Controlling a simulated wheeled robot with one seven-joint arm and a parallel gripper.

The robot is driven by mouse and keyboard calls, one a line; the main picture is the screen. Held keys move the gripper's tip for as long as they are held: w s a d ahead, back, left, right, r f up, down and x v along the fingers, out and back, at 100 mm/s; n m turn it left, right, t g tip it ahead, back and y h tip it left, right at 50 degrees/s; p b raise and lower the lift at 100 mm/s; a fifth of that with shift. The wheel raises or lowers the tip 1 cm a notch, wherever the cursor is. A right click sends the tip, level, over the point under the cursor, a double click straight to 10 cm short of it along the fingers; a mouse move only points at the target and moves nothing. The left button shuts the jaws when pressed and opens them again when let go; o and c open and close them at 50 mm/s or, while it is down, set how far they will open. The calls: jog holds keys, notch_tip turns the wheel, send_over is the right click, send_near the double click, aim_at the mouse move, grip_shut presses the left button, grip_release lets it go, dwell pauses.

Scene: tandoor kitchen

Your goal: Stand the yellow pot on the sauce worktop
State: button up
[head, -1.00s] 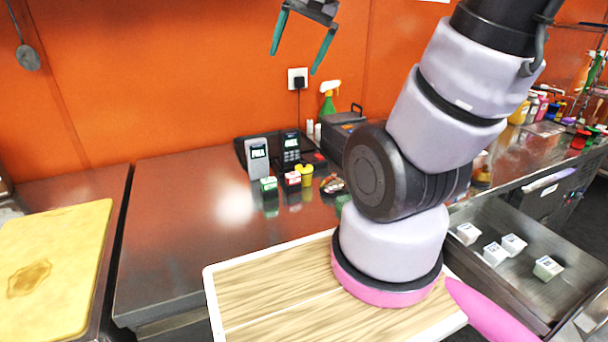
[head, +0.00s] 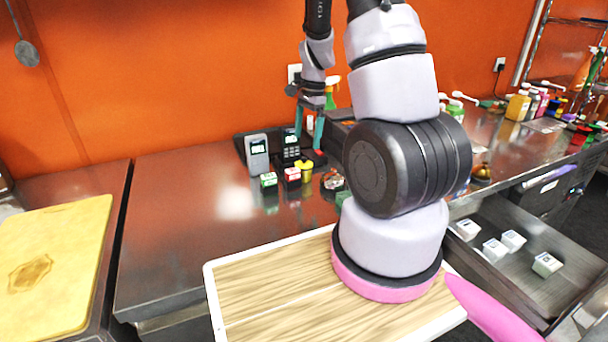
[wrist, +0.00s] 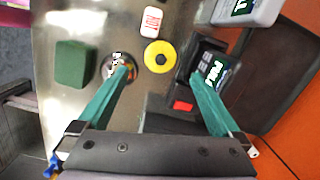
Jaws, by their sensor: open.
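The small yellow pot (head: 304,171) stands on the steel worktop (head: 180,215) near the back wall, beside a red-and-white box. In the wrist view the pot (wrist: 150,47) shows from above as a yellow ring with a dark centre. My gripper (head: 308,140) is open and empty, pointing down above and slightly behind the pot. In the wrist view the teal fingers (wrist: 160,73) lie either side of the pot's line, with the pot just beyond the fingertips. I cannot tell which surface is the sauce worktop.
Red-and-white box (head: 292,175), green box (head: 268,180), grey terminal (head: 257,155) and black terminal (head: 289,148) crowd the pot. The worktop's left part is clear. A drawer with white boxes (head: 495,250) is at right.

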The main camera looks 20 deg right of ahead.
aim_at(305, 161)
jog(key=shift+d+f, duration=0.15)
jog(key=shift+f, duration=0.4)
jog(key=f, duration=0.5)
jog(key=shift+a+f, duration=0.2)
jog(key=shift+a, duration=0.05)
jog(key=shift+a+f, duration=0.2)
jog(key=shift+f, duration=1.15)
jog(key=shift+a+f, duration=0.2)
jog(key=shift+f, duration=1.15)
grip_shut()
